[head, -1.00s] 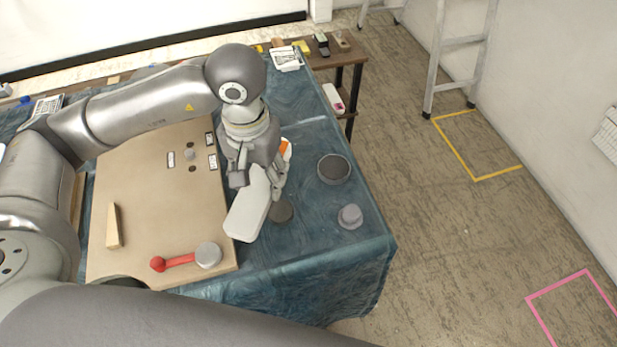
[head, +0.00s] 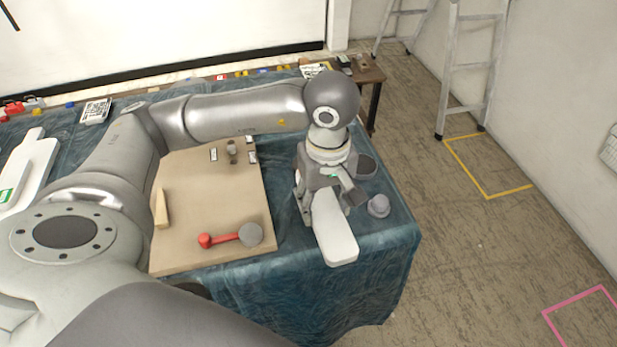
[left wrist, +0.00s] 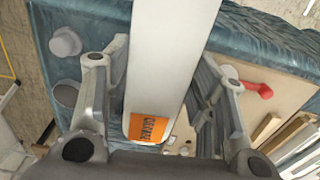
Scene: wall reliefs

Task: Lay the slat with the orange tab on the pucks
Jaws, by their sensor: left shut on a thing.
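The white slat (head: 336,238) is held by my left gripper (head: 328,192), one end jutting toward the front of the table. In the left wrist view the slat (left wrist: 168,60) runs between the fingers of my left gripper (left wrist: 172,75), and its orange tab (left wrist: 150,127) shows near the palm. In the head view the tab is hidden. A dark round puck (head: 367,167) is partly behind the gripper; it also shows in the left wrist view (left wrist: 66,94). A grey stepped round piece (head: 378,205) stands right of the slat. A smaller dark puck is hidden now. My right gripper is out of view.
A tan board (head: 205,185) bears a red lever (head: 222,239) and a wooden wedge (head: 161,208). Another white slat with a green tab (head: 6,195) lies at far left. The blue cloth (head: 375,270) is clear at the front right. Ladders (head: 468,65) stand beyond.

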